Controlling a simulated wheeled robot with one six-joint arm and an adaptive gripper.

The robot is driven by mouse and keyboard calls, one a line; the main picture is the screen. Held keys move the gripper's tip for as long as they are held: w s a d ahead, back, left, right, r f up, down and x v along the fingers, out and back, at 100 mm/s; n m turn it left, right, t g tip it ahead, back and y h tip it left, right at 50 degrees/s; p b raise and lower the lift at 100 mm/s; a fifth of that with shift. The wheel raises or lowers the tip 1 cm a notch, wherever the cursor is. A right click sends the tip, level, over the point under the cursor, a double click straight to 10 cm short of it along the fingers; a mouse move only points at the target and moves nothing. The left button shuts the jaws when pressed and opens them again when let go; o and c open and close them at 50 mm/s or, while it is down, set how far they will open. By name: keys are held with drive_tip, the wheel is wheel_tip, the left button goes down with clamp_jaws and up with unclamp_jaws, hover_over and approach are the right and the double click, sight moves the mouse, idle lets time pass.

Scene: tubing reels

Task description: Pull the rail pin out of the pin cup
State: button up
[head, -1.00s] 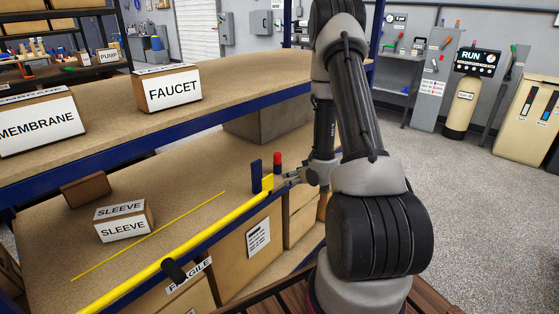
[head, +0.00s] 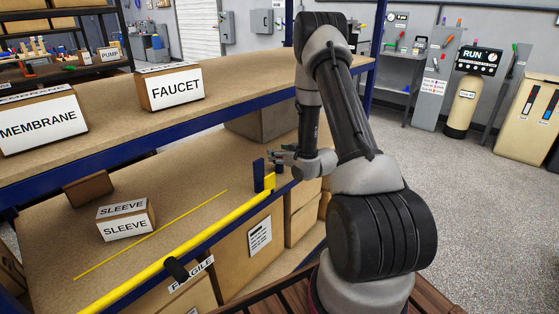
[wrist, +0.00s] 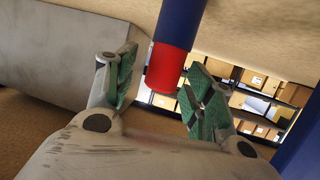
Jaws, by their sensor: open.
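The rail pin's red end (wrist: 168,70) shows in the wrist view, between the two green-padded fingers of my gripper (wrist: 162,62), with a gap to the left finger. The right finger is close to it; contact is unclear. A blue cylinder (wrist: 183,22), seemingly the pin cup, adjoins the red end. In the head view my gripper (head: 275,157) is open at the right end of the yellow rail (head: 190,248), above a small visible bit of the blue cup (head: 280,168). The red end is hidden there by my gripper.
A blue upright plate (head: 258,175) stands just left of the cup. A SLEEVE box (head: 125,220) and a thin yellow strip (head: 165,225) lie on the lower shelf.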

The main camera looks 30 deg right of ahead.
clamp_jaws()
wheel_tip(320, 180, up, 10)
drive_tip(key=shift+r, duration=0.1)
idle(0.7)
idle(0.4)
